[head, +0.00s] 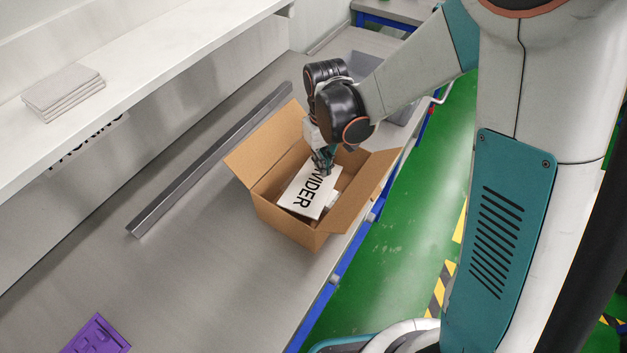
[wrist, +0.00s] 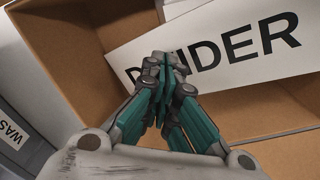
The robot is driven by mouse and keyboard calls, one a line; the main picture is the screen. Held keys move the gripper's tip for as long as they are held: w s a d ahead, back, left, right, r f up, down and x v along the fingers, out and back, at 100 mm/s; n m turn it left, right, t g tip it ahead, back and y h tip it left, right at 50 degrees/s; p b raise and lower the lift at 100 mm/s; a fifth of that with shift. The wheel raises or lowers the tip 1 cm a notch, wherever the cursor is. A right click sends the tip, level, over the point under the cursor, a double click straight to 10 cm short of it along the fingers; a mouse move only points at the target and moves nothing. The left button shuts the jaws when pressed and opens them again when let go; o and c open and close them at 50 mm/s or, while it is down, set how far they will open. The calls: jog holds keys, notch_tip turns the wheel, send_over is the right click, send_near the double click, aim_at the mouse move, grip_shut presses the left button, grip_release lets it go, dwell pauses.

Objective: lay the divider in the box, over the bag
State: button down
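The divider (head: 310,191) is a white panel with black DIVIDER lettering. It lies inside the open cardboard box (head: 284,222), a little askew to the walls. It also shows in the wrist view (wrist: 230,45), where my fingers cover some letters. My gripper (head: 324,160) reaches down into the box at the divider's far end. Its fingertips (wrist: 164,68) are together over the lettering. I cannot tell whether they touch the divider or pinch any part of it. A small white patch (head: 333,199) shows beside the divider; it may be the bag, which is otherwise hidden.
The box flaps stand open outward. A long grey metal bar (head: 210,160) lies on the bench left of the box. A purple item (head: 96,336) lies at the front left. Grey sheets (head: 63,92) are stacked on the shelf. The bench in front of the box is clear.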

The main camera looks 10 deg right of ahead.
notch_tip(320, 180, up, 13)
jog(key=p, duration=0.8)
jog(key=shift+r, duration=0.2)
dwell(0.4)
dwell(0.5)
jog(key=s+d+r+m+t+b, duration=0.2)
jog(key=s+d+t+b, duration=0.1)
jog(key=s+d, duration=0.3)
jog(key=s+d+r+m+t+b, duration=0.2)
jog(key=s+d+t+b, duration=0.2)
jog(key=s, duration=0.6)
jog(key=shift+d+r+b, duration=0.25)
jog(key=shift+d+b, duration=0.6)
jog(key=shift+b, duration=0.25)
jog(key=shift+a, duration=0.1)
